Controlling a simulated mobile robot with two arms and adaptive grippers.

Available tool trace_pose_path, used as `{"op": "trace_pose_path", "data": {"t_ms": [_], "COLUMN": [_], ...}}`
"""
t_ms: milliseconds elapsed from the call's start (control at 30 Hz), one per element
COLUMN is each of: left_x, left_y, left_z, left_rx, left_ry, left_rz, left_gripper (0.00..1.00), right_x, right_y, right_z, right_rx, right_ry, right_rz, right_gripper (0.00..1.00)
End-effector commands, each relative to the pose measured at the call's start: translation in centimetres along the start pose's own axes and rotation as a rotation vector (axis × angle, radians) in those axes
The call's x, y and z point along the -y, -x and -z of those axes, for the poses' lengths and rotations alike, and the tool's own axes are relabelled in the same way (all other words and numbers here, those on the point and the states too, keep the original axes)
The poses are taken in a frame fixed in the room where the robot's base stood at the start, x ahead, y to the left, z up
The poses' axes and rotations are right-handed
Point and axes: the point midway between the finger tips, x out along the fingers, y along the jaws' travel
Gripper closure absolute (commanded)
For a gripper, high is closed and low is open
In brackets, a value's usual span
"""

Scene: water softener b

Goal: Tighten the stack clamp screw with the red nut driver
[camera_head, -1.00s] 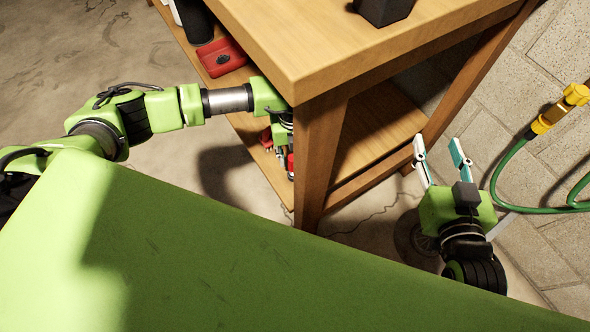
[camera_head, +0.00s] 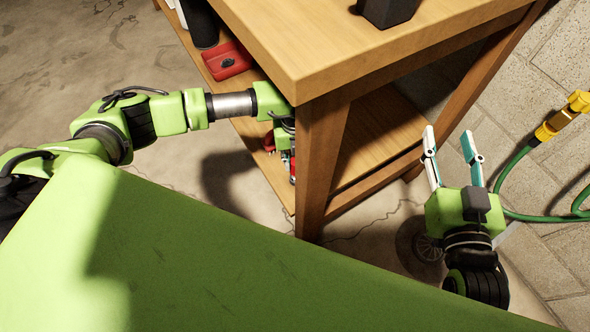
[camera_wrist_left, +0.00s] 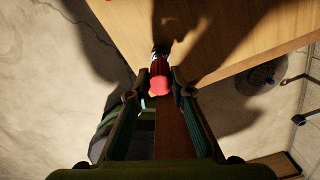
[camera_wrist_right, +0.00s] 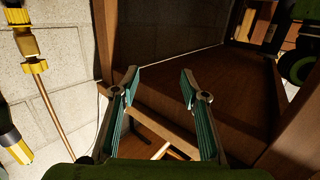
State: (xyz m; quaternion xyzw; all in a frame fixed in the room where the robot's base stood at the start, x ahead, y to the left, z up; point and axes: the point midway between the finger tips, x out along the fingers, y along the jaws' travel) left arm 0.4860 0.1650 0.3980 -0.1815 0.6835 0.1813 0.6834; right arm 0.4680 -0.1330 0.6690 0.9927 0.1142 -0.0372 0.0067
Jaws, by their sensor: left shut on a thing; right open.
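The red nut driver (camera_wrist_left: 160,84) shows its bright red handle end in the left wrist view. My left gripper (camera_wrist_left: 156,78) is shut on it, with one finger on each side. In the head view this hand is beside the wooden table's leg and above the lower shelf, mostly hidden; a bit of red (camera_head: 292,170) shows there. My right gripper (camera_head: 448,134) is open and empty, to the right of the table; its spread fingers also show in the right wrist view (camera_wrist_right: 158,74). I cannot make out the stack clamp screw in any view.
The wooden table (camera_head: 300,70) has a thick top and a lower shelf (camera_head: 385,125). A red case (camera_head: 228,60) lies on the shelf, and a dark object (camera_head: 387,10) stands on top. A yellow fitting (camera_head: 562,115) with a green hose (camera_head: 512,165) is by the block wall.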

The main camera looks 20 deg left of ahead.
Motion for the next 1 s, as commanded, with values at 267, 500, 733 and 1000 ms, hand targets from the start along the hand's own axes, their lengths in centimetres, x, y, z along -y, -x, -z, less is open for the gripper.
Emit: {"op": "trace_pose_path", "data": {"t_ms": [267, 500, 733, 1000], "left_x": [0.0, 0.0, 0.0, 0.0], "left_y": [0.8, 1.4, 2.0, 2.6], "left_z": [0.0, 0.0, 0.0, 0.0], "left_rx": [0.000, 0.000, 0.000, 0.000], "left_ry": [0.000, 0.000, 0.000, 0.000], "left_rz": [0.001, 0.001, 0.001, 0.000], "left_gripper": [1.00, 1.00, 1.00, 1.00], "right_x": [-0.4, -0.8, -1.1, -1.5], "right_y": [0.6, 1.6, 2.9, 4.8], "right_z": [-3.0, -5.6, -8.1, -10.8], "right_rx": [0.141, 0.269, 0.393, 0.535], "right_ry": [0.002, 0.002, 0.002, 0.001], "right_rz": [-0.008, -0.016, -0.023, -0.032], "right_gripper": [0.59, 0.59, 0.59, 0.59]}}
